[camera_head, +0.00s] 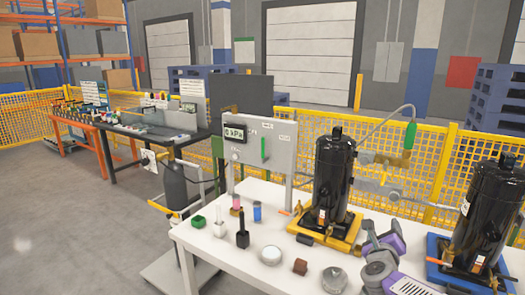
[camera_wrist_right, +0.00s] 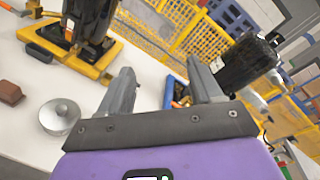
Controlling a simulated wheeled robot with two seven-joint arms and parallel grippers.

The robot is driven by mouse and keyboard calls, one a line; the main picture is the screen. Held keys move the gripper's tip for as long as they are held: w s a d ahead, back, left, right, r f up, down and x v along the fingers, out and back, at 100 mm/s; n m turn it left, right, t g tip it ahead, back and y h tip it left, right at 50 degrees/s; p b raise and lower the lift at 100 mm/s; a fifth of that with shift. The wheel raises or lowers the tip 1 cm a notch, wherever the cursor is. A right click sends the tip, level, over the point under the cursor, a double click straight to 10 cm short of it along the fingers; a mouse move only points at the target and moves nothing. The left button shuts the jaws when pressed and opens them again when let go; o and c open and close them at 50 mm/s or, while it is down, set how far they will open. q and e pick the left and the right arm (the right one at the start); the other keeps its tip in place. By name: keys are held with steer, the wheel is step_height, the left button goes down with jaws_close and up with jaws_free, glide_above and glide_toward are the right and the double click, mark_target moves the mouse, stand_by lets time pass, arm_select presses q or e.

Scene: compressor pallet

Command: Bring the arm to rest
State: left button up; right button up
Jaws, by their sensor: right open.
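My right gripper (camera_head: 383,232), on a purple and grey arm, is at the lower right of the head view, above the white table. In the right wrist view its two grey fingers (camera_wrist_right: 163,82) stand apart with nothing between them. My left gripper is not in view. A black compressor (camera_head: 333,180) stands upright on a yellow base (camera_head: 314,232), left of and behind the right gripper. A second black compressor (camera_head: 484,222) stands on a blue base at the right. It also shows tilted by the camera angle in the wrist view (camera_wrist_right: 246,64).
A yellow mesh fence (camera_head: 480,170) runs behind. Open floor lies at left.

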steer(key=s+a+f+n+g+y+p, duration=0.2)
steer(key=s+a+f+n+y, duration=0.15)
steer(key=f+n, duration=0.45)
steer(key=s+a+f+n+g+y+p, duration=0.1)
steer(key=s+a+f+n+g+y, duration=0.3)
steer(key=f, duration=0.8)
steer(key=a+f+n+p, duration=0.2)
steer(key=a+f+n, duration=0.35)
steer(key=f, duration=0.45)
steer(key=s+a+f+n+g+y+p, duration=0.1)
steer(key=s+a+f+n+g, duration=0.2)
steer(key=s, duration=0.6)
steer(key=s+a+f+n+g+y+p, duration=0.1)
steer(key=s+a+f+n, duration=0.3)
steer(key=s, duration=0.4)
steer(key=s+a+f+n+g+y+p, duration=0.1)
steer(key=s+a+f+n+g+y, duration=0.1)
steer(key=s, duration=0.7)
step_height(320, 180, down, 2)
steer(key=a+n+g, duration=0.1)
steer(key=n+g, duration=0.1)
steer(key=n, duration=0.1)
steer(key=shift+s+a+f+g, duration=0.25)
steer(key=shift+s+a+g, duration=0.05)
steer(key=shift+c, duration=0.3)
